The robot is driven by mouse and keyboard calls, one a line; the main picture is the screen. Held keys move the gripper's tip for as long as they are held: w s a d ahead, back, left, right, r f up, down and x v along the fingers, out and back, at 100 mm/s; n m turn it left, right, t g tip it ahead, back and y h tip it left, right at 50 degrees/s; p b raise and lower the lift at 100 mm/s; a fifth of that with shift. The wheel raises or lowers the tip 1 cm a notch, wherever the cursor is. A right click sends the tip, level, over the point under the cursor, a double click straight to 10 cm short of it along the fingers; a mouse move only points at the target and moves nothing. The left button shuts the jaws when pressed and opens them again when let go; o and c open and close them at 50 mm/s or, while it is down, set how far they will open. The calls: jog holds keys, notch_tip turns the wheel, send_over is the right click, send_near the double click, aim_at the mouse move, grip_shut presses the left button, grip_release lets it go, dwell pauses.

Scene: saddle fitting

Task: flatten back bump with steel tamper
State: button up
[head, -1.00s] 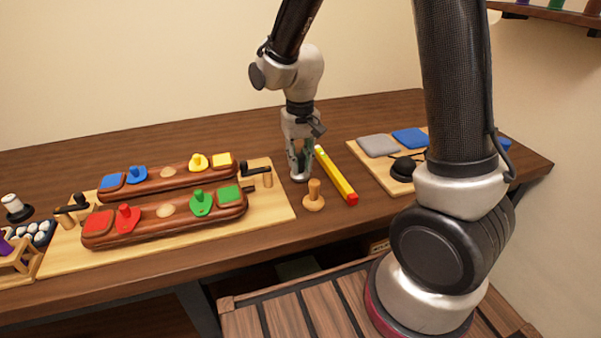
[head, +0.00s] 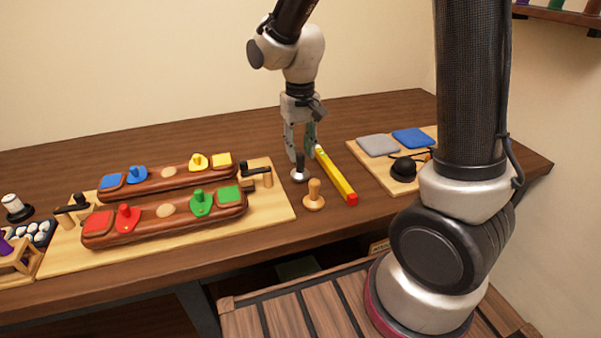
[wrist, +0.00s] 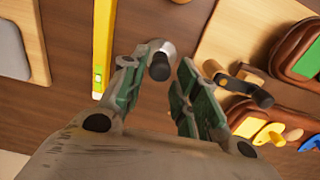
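The steel tamper (head: 300,175), with a dark handle and a shiny round base, stands upright on the table right of the light board. My gripper (head: 300,152) is open just above it, its two fingers apart. In the wrist view the tamper's dark handle (wrist: 159,67) shows between and beyond the open fingertips (wrist: 154,64), with no visible grip on it. The back bump (head: 168,180) is a tan round patch in the middle of the back brown bar (head: 140,188). Its height is too small to judge. A similar front bump (head: 165,210) sits on the front bar (head: 150,226).
A wooden tamper (head: 314,195) stands close in front of the steel one. A yellow level (head: 335,175) with a red end lies just right. Farther right, a board (head: 365,160) holds grey and blue pads and a black knob. Clamps flank the bars.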

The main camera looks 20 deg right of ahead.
aim_at(300, 154)
jog(key=shift+o, duration=0.6)
notch_tip(300, 154, up, 12)
jog(key=s+d+r+t, duration=0.3)
jog(key=s+d+t, duration=0.1)
jog(key=s+d, duration=1.1)
jog(key=s, duration=0.4)
jog(key=shift+r, duration=0.2)
jog(key=shift+o, duration=0.3)
